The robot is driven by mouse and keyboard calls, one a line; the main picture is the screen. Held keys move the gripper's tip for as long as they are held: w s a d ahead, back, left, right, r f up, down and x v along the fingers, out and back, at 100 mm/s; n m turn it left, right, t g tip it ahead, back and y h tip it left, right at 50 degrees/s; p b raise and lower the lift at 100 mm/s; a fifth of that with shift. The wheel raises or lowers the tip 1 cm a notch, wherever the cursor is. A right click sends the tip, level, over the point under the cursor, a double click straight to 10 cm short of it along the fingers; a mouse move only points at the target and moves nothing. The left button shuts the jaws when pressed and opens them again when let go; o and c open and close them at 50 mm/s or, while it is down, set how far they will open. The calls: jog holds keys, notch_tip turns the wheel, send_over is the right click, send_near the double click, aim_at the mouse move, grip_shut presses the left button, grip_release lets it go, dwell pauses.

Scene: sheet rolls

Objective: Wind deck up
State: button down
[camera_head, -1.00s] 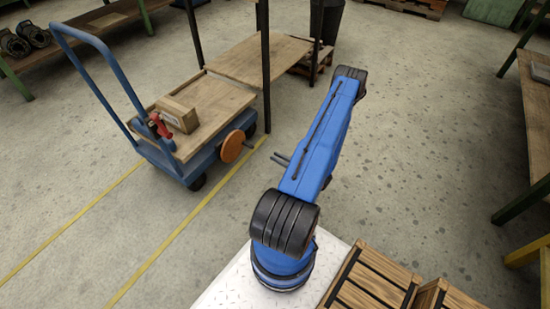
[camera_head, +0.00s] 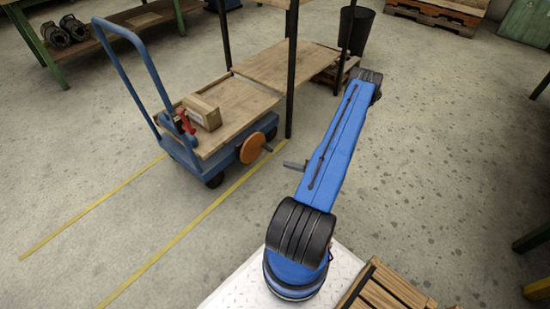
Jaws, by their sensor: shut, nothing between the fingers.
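The blue lift cart (camera_head: 172,146) has a wooden deck (camera_head: 236,122) and a tall push handle at its left end. An orange handwheel (camera_head: 253,148) with a short grey crank grip (camera_head: 268,148) is on the cart's near right side. My blue arm reaches up the picture, right of the cart. My gripper (camera_head: 289,164) shows as grey fingers poking out left from behind the arm. It is shut and empty, to the right of and a little below the crank grip, with a gap between. The rest of the gripper is hidden by the arm.
A cardboard box (camera_head: 201,113) sits on the deck beside a red part (camera_head: 185,122). A wooden bench top (camera_head: 275,66) with dark posts adjoins the deck's far end. A black bin (camera_head: 358,30) stands behind. Yellow lines mark the floor, which is clear between cart and base.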

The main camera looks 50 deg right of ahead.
jog(key=w+a+f+n, duration=0.2)
jog(key=w+a+n, duration=0.25)
jog(key=w, duration=0.55)
jog(key=shift+n+g, duration=0.3)
jog(key=shift+n, duration=0.15)
jog(key=shift+d+r, duration=0.35)
jog(key=shift+d, duration=0.3)
jog(key=shift+d+r, duration=0.3)
jog(key=shift+d, duration=0.35)
jog(key=shift+d+r, duration=0.35)
jog(key=shift+d, duration=0.3)
jog(key=shift+d, duration=0.1)
